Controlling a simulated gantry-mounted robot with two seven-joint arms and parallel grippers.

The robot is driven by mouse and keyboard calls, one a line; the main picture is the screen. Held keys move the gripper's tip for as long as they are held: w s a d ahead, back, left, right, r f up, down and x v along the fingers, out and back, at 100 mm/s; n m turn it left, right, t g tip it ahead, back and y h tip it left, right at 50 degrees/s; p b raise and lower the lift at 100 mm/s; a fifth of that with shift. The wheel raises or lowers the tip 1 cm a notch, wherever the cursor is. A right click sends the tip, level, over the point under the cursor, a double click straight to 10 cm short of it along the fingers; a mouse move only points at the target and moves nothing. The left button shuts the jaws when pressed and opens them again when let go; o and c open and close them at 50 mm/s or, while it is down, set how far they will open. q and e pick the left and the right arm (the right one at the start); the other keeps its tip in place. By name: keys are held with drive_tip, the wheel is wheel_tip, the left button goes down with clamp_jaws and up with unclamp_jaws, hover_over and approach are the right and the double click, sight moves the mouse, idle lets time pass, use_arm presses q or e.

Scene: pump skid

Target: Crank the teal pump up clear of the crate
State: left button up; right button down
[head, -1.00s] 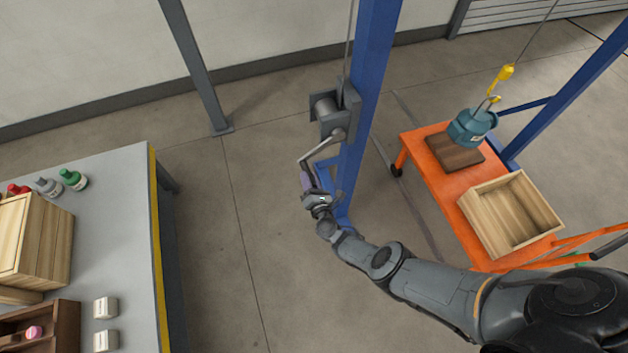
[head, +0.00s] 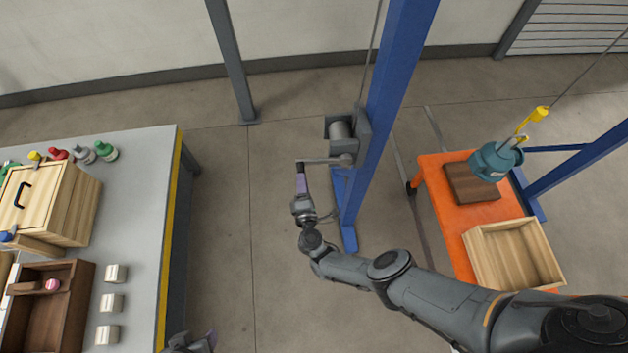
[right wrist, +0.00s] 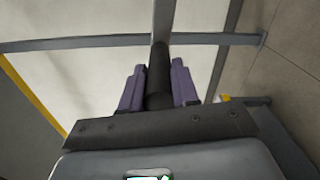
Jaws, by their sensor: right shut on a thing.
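The teal pump (head: 495,161) hangs from a yellow hook (head: 532,121) on a cable, by the far end of an orange cart (head: 436,176). In the picture it lies beyond the open wooden crate (head: 494,234), apart from it, overlapping the edge of a brown board (head: 467,186). The grey winch (head: 342,134) is on a blue post; its crank arm (head: 325,160) points left. My right gripper (head: 301,186) is shut on the crank handle, a dark rod (right wrist: 159,76) between purple fingers in the right wrist view. My left gripper (head: 204,342) barely shows at the bottom edge.
The blue post (head: 385,110) stands close beside my right arm. At left, a grey workbench (head: 138,230) with a yellow edge holds bottles, wooden boxes and several small white blocks. The floor between bench and post is clear.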

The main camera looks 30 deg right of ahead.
use_arm(q)
drive_tip(key=shift+w+d+r, duration=0.1)
drive_tip(key=shift+d, duration=0.1)
use_arm(e)
drive_tip(key=shift+r, duration=0.45)
drive_tip(key=c, duration=0.8)
unclamp_jaws()
drive_tip(key=shift+w, duration=0.1)
drive_tip(key=shift+c, duration=0.2)
use_arm(q)
drive_tip(key=shift+d, duration=0.15)
use_arm(e)
drive_tip(key=shift+f, duration=0.15)
